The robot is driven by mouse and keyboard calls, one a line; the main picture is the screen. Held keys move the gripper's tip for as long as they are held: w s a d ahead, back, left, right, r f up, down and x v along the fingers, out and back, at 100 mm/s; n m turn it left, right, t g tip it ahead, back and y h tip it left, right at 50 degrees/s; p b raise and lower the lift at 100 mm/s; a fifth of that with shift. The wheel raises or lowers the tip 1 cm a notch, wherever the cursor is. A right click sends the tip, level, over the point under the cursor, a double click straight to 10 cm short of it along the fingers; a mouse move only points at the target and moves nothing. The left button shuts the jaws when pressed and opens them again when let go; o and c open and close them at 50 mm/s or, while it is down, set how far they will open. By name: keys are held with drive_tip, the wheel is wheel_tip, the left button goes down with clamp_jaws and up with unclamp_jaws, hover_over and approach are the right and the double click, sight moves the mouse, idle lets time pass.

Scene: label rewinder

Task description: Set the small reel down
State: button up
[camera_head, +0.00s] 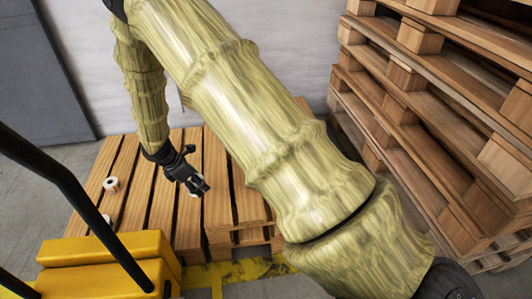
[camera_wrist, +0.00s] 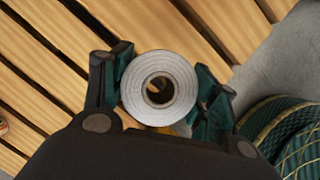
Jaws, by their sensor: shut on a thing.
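The small reel (camera_wrist: 181,76) is a grey-white ring with a dark core hole. In the wrist view it sits between the two fingers of my gripper (camera_wrist: 163,82), which are shut on its sides. In the head view my gripper (camera_head: 194,184) hangs over the slatted wooden pallet (camera_head: 160,205), and only a pale bit of the reel shows there. Pallet boards (camera_wrist: 40,65) lie behind the reel in the wrist view. I cannot tell how far the reel is above the boards.
A white roll (camera_head: 111,184) stands on the pallet's left part, with another (camera_head: 106,219) nearer the front. A yellow machine (camera_head: 110,258) with a black handle (camera_head: 60,180) is at front left. Tall pallet stacks (camera_head: 430,110) stand at right. Boards around my gripper look clear.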

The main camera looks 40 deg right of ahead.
drive_tip(key=shift+w+d+f+n+t+b, duration=0.2)
drive_tip(key=shift+w+f+n+b, duration=0.15)
drive_tip(key=shift+f+b, duration=0.15)
drive_tip(key=shift+w+d+f+n+t+b, duration=0.15)
drive_tip(key=shift+w+f+n+b, duration=0.2)
drive_tip(key=shift+b, duration=0.25)
drive_tip(key=shift+d+b, duration=0.3)
drive_tip(key=b, duration=0.7)
hover_over(241, 186)
drive_tip(key=shift+w+a+f, duration=0.25)
drive_tip(key=shift+a+f, duration=0.15)
drive_tip(key=shift+f, duration=0.3)
drive_tip(key=b+x, duration=0.3)
drive_tip(key=shift+s+a+f, duration=0.15)
drive_tip(key=shift+s+f, duration=0.05)
drive_tip(key=shift+f, duration=0.2)
drive_tip(key=o, duration=1.1)
